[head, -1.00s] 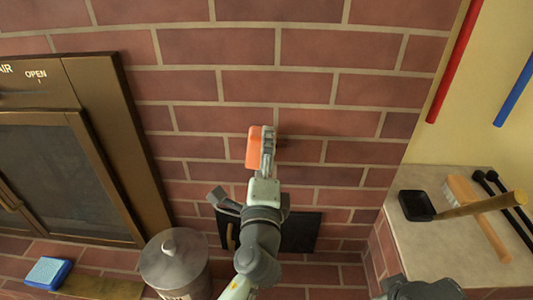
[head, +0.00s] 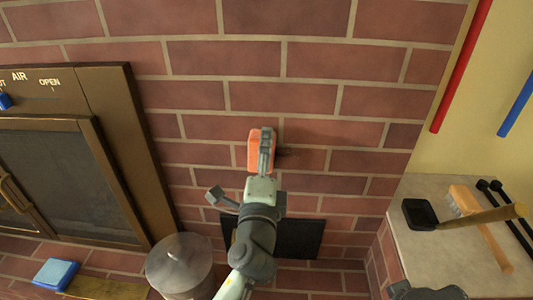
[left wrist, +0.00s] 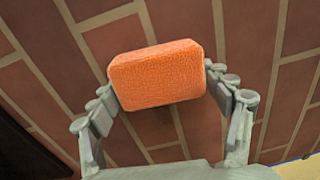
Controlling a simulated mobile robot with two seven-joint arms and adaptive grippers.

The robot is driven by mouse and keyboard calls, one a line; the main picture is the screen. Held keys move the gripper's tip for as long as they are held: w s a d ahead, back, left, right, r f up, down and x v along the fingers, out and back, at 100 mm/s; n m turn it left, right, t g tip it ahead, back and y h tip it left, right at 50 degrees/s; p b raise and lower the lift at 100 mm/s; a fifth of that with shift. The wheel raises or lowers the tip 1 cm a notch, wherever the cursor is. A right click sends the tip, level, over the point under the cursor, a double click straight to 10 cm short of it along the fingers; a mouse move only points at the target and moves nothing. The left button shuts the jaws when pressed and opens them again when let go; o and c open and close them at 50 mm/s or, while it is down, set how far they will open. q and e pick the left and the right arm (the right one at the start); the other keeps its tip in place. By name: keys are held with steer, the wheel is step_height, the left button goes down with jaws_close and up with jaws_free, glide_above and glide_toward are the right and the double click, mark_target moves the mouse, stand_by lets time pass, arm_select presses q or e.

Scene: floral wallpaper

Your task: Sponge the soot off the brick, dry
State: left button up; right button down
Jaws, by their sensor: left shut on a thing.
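My left gripper (head: 264,150) is shut on an orange sponge (head: 254,150) at the brick wall. In the left wrist view the sponge (left wrist: 157,74) sits between the two fingers, with its broad textured face toward the camera. A dark soot smudge (head: 290,157) shows on the brick just right of the gripper. A dark area also shows below the sponge in the left wrist view (left wrist: 170,112). The wall behind the sponge is hidden, and I cannot tell whether the sponge presses on it. My right gripper's fingers are not in view.
A brown-framed fireplace door (head: 100,150) stands at left. A lidded metal canister (head: 180,265) and a blue sponge (head: 54,273) are at lower left. A black panel (head: 300,238) is low on the wall. The right ledge (head: 425,190) holds brushes (head: 480,225) and black-headed tools.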

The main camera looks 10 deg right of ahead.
mark_target(246, 153)
arm_select(q)
steer(key=shift+a+f+g, duration=0.15)
steer(key=shift+f, duration=0.45)
steer(key=shift+a+f+g, duration=0.1)
steer(key=shift+f+g, duration=0.05)
steer(key=shift+f, duration=0.45)
steer(key=shift+w+a+f, duration=0.15)
steer(key=shift+a+f, duration=0.1)
steer(key=shift+a, duration=0.5)
steer(key=shift+w+a+r, duration=0.15)
steer(key=shift+a, duration=0.5)
steer(key=shift+w+a+r, duration=0.15)
steer(key=shift+a, duration=0.5)
steer(key=shift+v, duration=3.05)
steer(key=shift+d, duration=0.1)
steer(key=v, duration=0.3)
